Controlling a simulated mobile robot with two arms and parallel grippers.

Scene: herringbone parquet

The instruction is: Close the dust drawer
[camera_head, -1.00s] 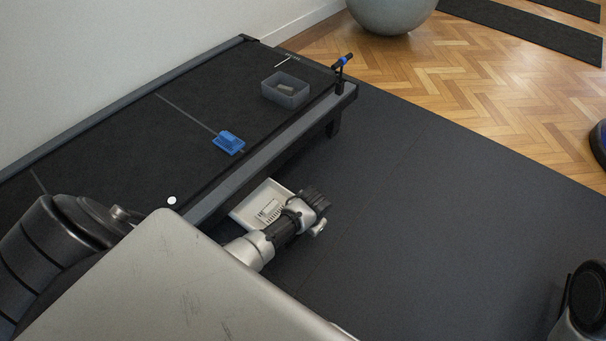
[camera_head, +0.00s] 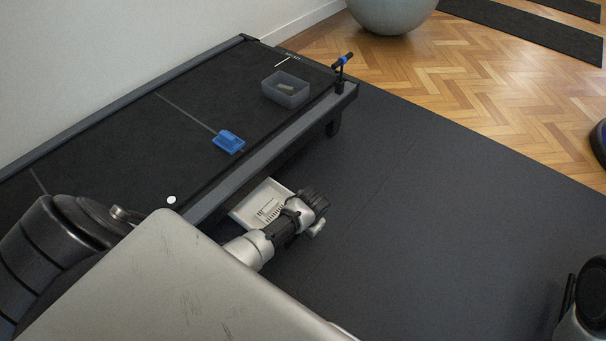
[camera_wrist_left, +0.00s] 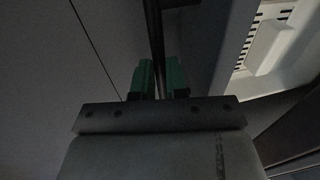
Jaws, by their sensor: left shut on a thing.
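The dust drawer (camera_head: 245,213) is a white tray pulled out from under the near side of the low dark platform (camera_head: 235,180). Its slotted inside also shows at the right of the left wrist view (camera_wrist_left: 270,47). My left gripper (camera_wrist_left: 160,80) has green fingertips on either side of a thin dark bar (camera_wrist_left: 153,35), beside the drawer; it is shut on this bar. I take the bar for the drawer's handle, but the view is dim. In the head view my left wrist is at the drawer's outer side and hides part of it.
A grey bin (camera_head: 286,97) and a blue brush-like piece (camera_head: 229,141) lie on the platform. Dark matting (camera_head: 430,220) to the right is clear. A large grey ball (camera_head: 392,12) is at the back.

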